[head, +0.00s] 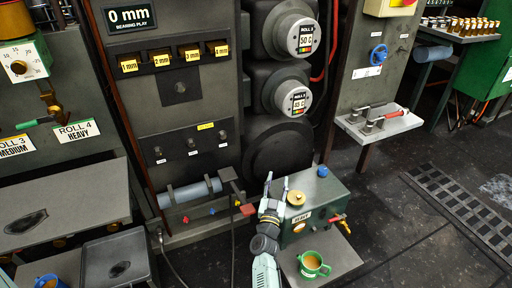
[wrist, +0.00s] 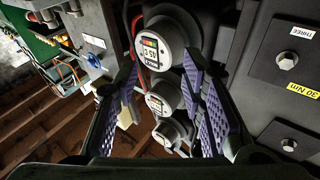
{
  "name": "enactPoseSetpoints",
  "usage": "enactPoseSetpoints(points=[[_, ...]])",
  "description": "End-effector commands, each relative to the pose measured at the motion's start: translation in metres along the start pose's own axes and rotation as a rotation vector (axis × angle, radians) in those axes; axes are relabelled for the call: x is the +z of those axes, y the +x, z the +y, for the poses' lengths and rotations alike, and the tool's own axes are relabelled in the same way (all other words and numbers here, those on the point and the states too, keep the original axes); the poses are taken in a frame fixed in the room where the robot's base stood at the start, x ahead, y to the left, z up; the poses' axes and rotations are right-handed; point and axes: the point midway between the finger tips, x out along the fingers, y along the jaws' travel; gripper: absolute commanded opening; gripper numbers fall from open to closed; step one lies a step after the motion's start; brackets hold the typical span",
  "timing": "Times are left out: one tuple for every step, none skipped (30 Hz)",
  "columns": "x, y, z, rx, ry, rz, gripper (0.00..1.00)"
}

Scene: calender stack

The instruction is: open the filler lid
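A dark green box (head: 328,190) stands low in the middle of the head view. Its top carries a round brass cap (head: 296,198) and a blue cap (head: 322,171); I cannot tell which of them is the filler lid. The box does not show clearly in the wrist view.
A green mug (head: 312,267) stands on a grey plate in front of the box. A machine panel with a grey cylinder (head: 190,193) is at left. Roll dials (head: 304,37) are behind; they also show in the wrist view (wrist: 158,52).

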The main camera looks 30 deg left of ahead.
Motion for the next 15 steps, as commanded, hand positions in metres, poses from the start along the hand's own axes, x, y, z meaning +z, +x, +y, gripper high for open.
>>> enactPoseSetpoints(points=[[-0.009, 0.003, -0.006, -0.011, 0.006, 0.014, 0.37], [-0.014, 0.005, -0.009, -0.018, 0.009, 0.021, 0.37], [-0.02, 0.007, -0.013, -0.026, 0.013, 0.031, 0.37], [-0.025, 0.008, -0.016, -0.033, 0.016, 0.039, 0.37], [-0.03, 0.01, -0.019, -0.039, 0.018, 0.047, 0.37], [-0.037, 0.012, -0.023, -0.048, 0.021, 0.057, 0.37], [-0.042, 0.013, -0.026, -0.054, 0.024, 0.064, 0.37], [-0.047, 0.015, -0.029, -0.06, 0.028, 0.072, 0.37], [-0.054, 0.016, -0.033, -0.068, 0.032, 0.082, 0.37], [-0.059, 0.017, -0.036, -0.074, 0.035, 0.09, 0.37], [-0.064, 0.018, -0.039, -0.081, 0.037, 0.097, 0.37], [-0.071, 0.019, -0.043, -0.09, 0.04, 0.107, 0.37], [-0.076, 0.021, -0.046, -0.096, 0.043, 0.115, 0.37], [-0.081, 0.021, -0.05, -0.103, 0.047, 0.122, 0.37], [-0.088, 0.023, -0.054, -0.112, 0.051, 0.132, 0.37]])
